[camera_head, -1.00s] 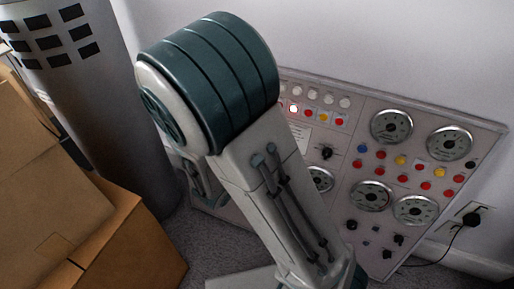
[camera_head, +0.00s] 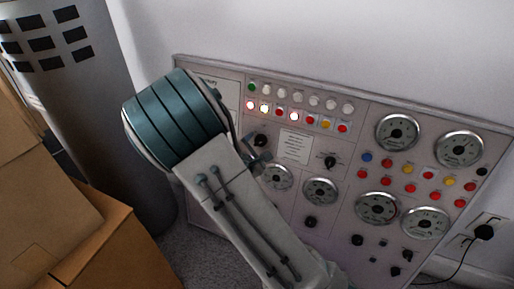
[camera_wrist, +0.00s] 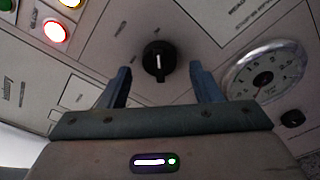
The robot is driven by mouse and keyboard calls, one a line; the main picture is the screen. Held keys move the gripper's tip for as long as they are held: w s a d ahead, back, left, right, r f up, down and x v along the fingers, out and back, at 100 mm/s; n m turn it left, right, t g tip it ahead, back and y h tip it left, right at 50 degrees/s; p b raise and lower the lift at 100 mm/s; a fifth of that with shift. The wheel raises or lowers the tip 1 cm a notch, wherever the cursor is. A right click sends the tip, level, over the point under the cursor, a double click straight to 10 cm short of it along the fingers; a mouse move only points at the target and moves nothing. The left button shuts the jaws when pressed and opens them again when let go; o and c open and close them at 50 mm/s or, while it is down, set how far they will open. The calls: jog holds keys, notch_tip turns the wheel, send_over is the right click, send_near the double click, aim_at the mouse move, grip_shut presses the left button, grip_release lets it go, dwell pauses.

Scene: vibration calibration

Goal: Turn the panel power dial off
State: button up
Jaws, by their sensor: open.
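The black power dial (camera_wrist: 158,60) is round with a white pointer line that runs nearly upright in the wrist view. It also shows in the head view (camera_head: 260,140) on the left part of the grey panel (camera_head: 225,72), beside my gripper. My gripper (camera_wrist: 160,72) is open, with one finger on each side of the dial in the wrist picture. The fingers look apart from the dial, and how far their tips are from the panel face is hard to tell. In the head view my gripper (camera_head: 252,158) is partly hidden by my arm.
A round gauge (camera_wrist: 264,70) sits right of the dial in the wrist view. Lit indicator lamps (camera_head: 264,108) run along the panel's top. Cardboard boxes (camera_head: 105,245) and a grey cylinder (camera_head: 120,120) stand at left. A plug (camera_head: 484,232) sits in the wall at right.

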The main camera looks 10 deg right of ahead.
jog(key=shift+x, duration=0.75)
jog(key=c, duration=1)
